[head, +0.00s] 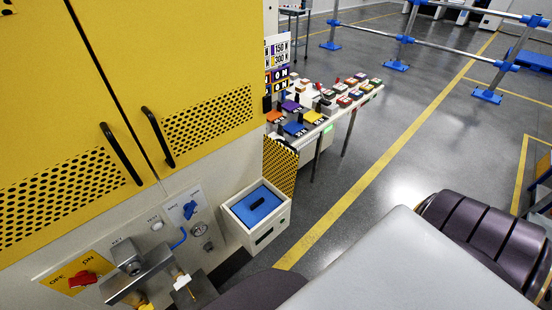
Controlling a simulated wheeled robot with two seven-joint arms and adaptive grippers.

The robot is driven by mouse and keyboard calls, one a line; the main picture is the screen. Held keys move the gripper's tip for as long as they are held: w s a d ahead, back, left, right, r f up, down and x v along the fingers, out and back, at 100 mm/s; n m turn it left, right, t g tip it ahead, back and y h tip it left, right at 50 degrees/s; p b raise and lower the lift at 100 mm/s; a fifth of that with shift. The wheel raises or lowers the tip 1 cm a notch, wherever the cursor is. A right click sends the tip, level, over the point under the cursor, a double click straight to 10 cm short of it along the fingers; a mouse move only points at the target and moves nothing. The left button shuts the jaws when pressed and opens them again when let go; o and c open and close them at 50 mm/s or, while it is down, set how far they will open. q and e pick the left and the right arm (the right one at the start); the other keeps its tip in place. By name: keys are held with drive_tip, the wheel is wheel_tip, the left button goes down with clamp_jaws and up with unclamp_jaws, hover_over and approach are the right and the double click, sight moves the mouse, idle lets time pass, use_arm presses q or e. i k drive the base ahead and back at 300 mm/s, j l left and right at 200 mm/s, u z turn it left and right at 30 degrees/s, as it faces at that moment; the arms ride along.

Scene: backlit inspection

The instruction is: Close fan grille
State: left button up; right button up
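A yellow cabinet (170,60) fills the left of the head view. Its two doors look shut, and each has a black bar handle, the left one (122,153) and the right one (158,137). Perforated areas show low on the left door (65,197) and on the right door (210,123). A separate small yellow perforated panel (281,166) stands at the cabinet's right side, above the white box. It may be the fan grille; I cannot tell how it is hinged or how far it is open.
Below the doors are a red switch (83,278), a blue knob (190,209) and a gauge (200,229). A white box with a blue top (258,206) juts out. A table (350,101) with several coloured blocks stands behind. Open floor (400,130) lies right.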

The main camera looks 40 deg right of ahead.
sight(279, 164)
drive_tip(key=i+l+u, duration=0.1)
drive_tip(key=l+u, duration=0.15)
drive_tip(key=l, duration=0.4)
drive_tip(key=l+u, duration=0.25)
drive_tip(key=l, duration=0.4)
drive_tip(key=l+u, duration=0.25)
drive_tip(key=l, duration=0.45)
drive_tip(key=l+u, duration=0.25)
drive_tip(key=l, duration=0.4)
drive_tip(key=k+l+u, duration=0.25)
drive_tip(key=l, duration=0.4)
drive_tip(key=k+l+u, duration=0.1)
drive_tip(key=k+l, duration=0.2)
drive_tip(key=k, duration=0.15)
drive_tip(key=k+l+u, duration=0.1)
drive_tip(key=k+l, duration=0.15)
drive_tip(key=k, duration=0.25)
